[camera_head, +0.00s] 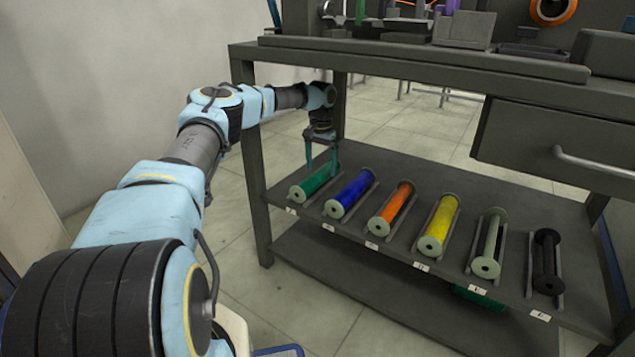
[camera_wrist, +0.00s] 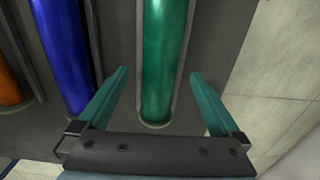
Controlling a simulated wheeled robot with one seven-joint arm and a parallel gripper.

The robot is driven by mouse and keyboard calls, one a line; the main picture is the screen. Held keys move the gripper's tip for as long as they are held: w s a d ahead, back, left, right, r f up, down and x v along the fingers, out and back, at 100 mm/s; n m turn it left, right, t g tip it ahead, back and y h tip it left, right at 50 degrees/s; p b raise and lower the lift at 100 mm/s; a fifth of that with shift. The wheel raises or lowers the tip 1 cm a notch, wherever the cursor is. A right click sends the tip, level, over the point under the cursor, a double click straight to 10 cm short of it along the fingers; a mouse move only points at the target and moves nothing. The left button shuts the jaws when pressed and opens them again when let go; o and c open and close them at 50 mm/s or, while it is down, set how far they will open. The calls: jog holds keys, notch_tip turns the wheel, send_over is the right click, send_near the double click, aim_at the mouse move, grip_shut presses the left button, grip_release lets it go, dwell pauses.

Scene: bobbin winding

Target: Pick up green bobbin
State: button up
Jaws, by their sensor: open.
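The green bobbin (camera_head: 315,182) lies in its holder at the left end of the middle shelf (camera_head: 395,165), left of the blue bobbin (camera_head: 354,190). In the wrist view the green bobbin (camera_wrist: 163,60) runs up the middle of the picture, with its near end between my fingers. My gripper (camera_head: 321,160) is over the green bobbin in the head view. In the wrist view my gripper (camera_wrist: 160,85) is open, one teal finger on each side of the bobbin, with a gap on both sides. Whether the fingers are level with the bobbin I cannot tell.
The blue bobbin (camera_wrist: 64,55) lies close to the left finger. Orange (camera_head: 391,208), yellow (camera_head: 438,225), grey-green (camera_head: 488,242) and black (camera_head: 547,262) bobbins follow to the right. The tabletop (camera_head: 420,65) overhangs the shelf, and a table leg (camera_head: 253,170) stands left.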

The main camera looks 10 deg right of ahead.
notch_tip(320, 180, down, 3)
jog(key=shift+b, duration=0.35)
jog(key=shift+r, duration=0.1)
grip_shut()
dwell(0.5)
